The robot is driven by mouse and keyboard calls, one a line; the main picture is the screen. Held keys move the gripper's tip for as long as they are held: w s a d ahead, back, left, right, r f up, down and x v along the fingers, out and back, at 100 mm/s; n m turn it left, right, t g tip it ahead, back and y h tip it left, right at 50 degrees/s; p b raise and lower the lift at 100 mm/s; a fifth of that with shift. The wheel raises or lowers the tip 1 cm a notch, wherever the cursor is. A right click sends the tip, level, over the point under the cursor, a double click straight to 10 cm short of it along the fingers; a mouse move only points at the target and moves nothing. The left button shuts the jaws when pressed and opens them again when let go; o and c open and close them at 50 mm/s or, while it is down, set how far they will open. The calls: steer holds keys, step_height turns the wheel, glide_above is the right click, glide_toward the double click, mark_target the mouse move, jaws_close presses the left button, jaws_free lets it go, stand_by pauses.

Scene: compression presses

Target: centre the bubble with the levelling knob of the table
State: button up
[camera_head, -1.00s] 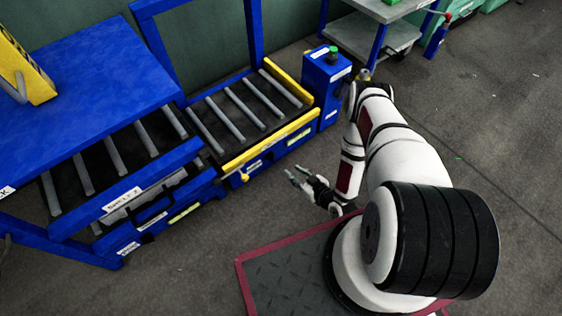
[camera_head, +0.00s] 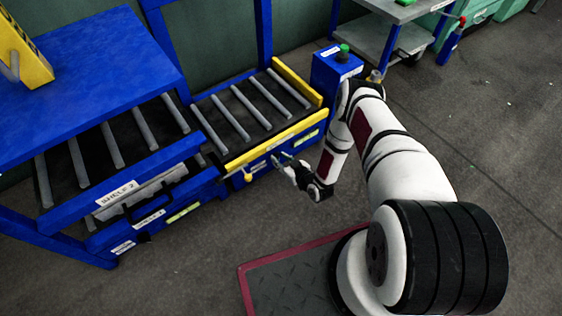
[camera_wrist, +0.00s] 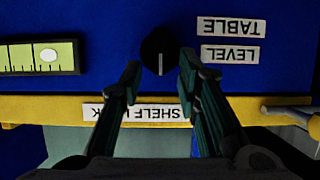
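The black levelling knob (camera_wrist: 158,48) shows in the wrist view on a blue face, with a pale pointer line facing down in the picture. Beside it are upside-down labels, TABLE (camera_wrist: 231,27) and LEVEL (camera_wrist: 230,54). At the left is a yellow-green vial (camera_wrist: 18,58) with dark marks, cut off by the picture's edge. Its white bubble (camera_wrist: 48,55) sits near the vial's right end. My gripper (camera_wrist: 160,72) is open, its fingertips just below and to either side of the knob. In the head view, my gripper (camera_head: 282,161) is at the front of the roller table (camera_head: 268,140).
A yellow bar with a SHELF LOCK label (camera_wrist: 137,112) runs below the knob, partly behind my fingers. A grey handle (camera_wrist: 289,112) sticks out at the right. A blue box with a green button (camera_head: 343,50) stands beside the roller table. Floor in front is clear.

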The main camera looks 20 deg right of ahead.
steer(key=shift+w, duration=0.1)
jaws_close()
stand_by(0.4)
steer(key=m+y, duration=0.1)
steer(key=d+m+y, duration=0.1)
steer(key=m, duration=0.2)
steer(key=shift+w+d+f+g+y, duration=0.15)
steer(key=shift+f+g+y, duration=0.1)
steer(key=shift+g+y, duration=0.15)
steer(key=shift+w+d+f+m+t+y, duration=0.2)
steer(key=shift+m+y, duration=0.35)
steer(key=shift+m, duration=0.45)
steer(key=shift+s+d+f+m+y, duration=0.2)
steer(key=shift+m+y, duration=0.4)
steer(key=shift+m, duration=0.4)
steer(key=shift+w+d+f+m+t+y, duration=0.15)
steer(key=shift+f+m+y, duration=0.15)
steer(key=shift+m+y, duration=0.5)
steer(key=shift+m+h, duration=0.25)
steer(key=shift+m, duration=0.05)
